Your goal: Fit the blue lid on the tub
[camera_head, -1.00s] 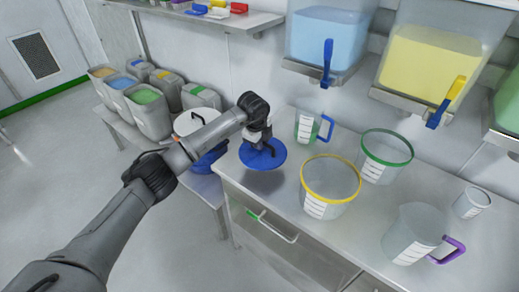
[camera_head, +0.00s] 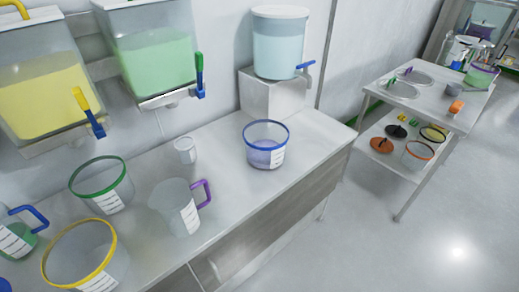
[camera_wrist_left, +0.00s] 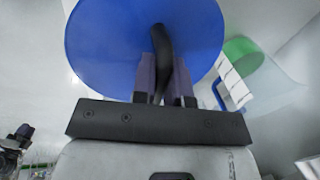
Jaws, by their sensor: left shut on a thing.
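The blue lid (camera_wrist_left: 130,35) is a round disc with a dark upright handle (camera_wrist_left: 163,60) in the left wrist view. My left gripper (camera_wrist_left: 166,85) is shut on that handle, with a finger on each side. A small piece of blue at the lower left corner of the head view looks like the lid's edge (camera_head: 4,285). A clear tub with a blue rim (camera_head: 266,145) and some purple-tinted contents stands open on the bench, below the white-lidded container. The lid is well to the left of this tub. My right gripper is in neither view.
On the bench (camera_head: 225,160) stand a yellow-rimmed tub (camera_head: 85,262), a green-rimmed tub (camera_head: 103,188), a purple-handled jug (camera_head: 178,208), a blue-handled jug (camera_head: 14,238) and a small cup (camera_head: 185,150). Dispensers with taps hang above. A cart (camera_head: 430,105) stands at right. Bench around the blue-rimmed tub is clear.

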